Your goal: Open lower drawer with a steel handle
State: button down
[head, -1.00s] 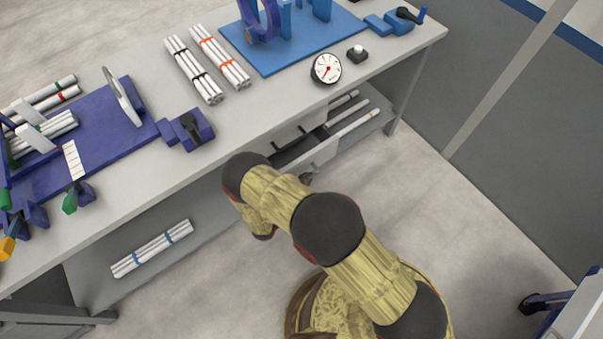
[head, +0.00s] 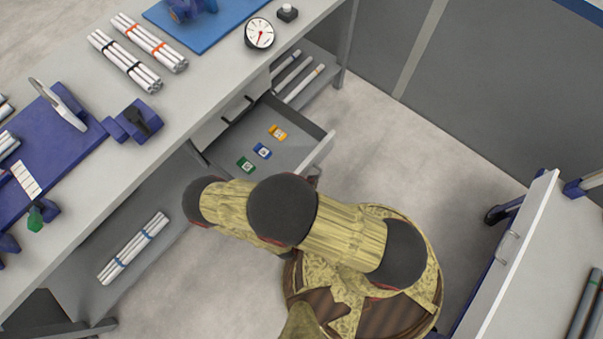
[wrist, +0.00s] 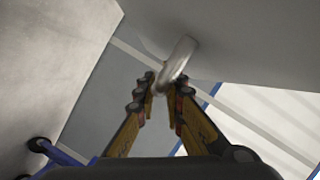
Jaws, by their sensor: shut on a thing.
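The lower drawer (head: 290,130) is pulled out from under the workbench in the head view. Its grey inside shows a yellow, a blue and a green small item. In the wrist view the steel handle (wrist: 179,60) is a bright bar on the pale drawer front (wrist: 240,35). My gripper (wrist: 168,85) has its two yellow-and-black fingers closed around the handle's near end. In the head view my arm hides most of the gripper and the handle.
The workbench (head: 215,75) holds pipe bundles, a dial gauge (head: 259,33) and blue fixtures. A pipe bundle (head: 135,247) lies on the lower shelf. A second table (head: 520,262) stands at right; floor between is clear.

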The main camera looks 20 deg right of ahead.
jog(key=shift+s+d, duration=0.6)
jog(key=shift+s, duration=0.3)
jog(key=c, duration=2)
grip_release()
jog(key=shift+c, duration=0.2)
jog(key=shift+o, duration=0.7)
jog(key=v, duration=0.7)
jog(key=shift+s+a, duration=0.2)
